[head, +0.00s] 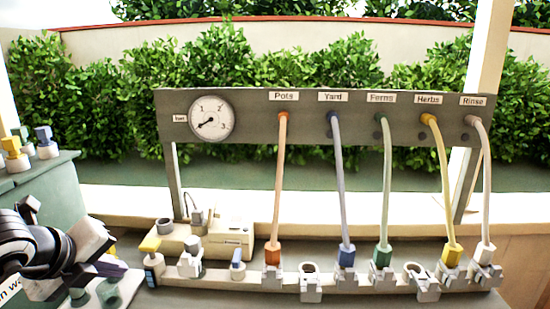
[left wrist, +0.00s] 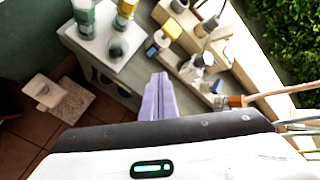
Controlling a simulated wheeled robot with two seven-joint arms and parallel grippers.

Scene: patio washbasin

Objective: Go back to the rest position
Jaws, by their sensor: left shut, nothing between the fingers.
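My left gripper (head: 112,262) is at the lower left of the head view, its dark wrist entering from the left edge. It hangs beside the near left end of the bench, over or close to a pale tray there; the exact height is hard to tell. In the left wrist view its lavender fingers (left wrist: 160,80) are together, with nothing between them. The fingers appear apart from the fittings around them. My right gripper is in neither view.
A grey panel (head: 260,136) with a gauge (head: 211,119) carries several coloured hoses down to a valve rail (head: 330,281). A beige box (head: 228,240) stands behind the rail. A green cabinet (head: 50,195) with yellow and blue-topped fittings is at left. Tiled floor (left wrist: 85,110) shows below.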

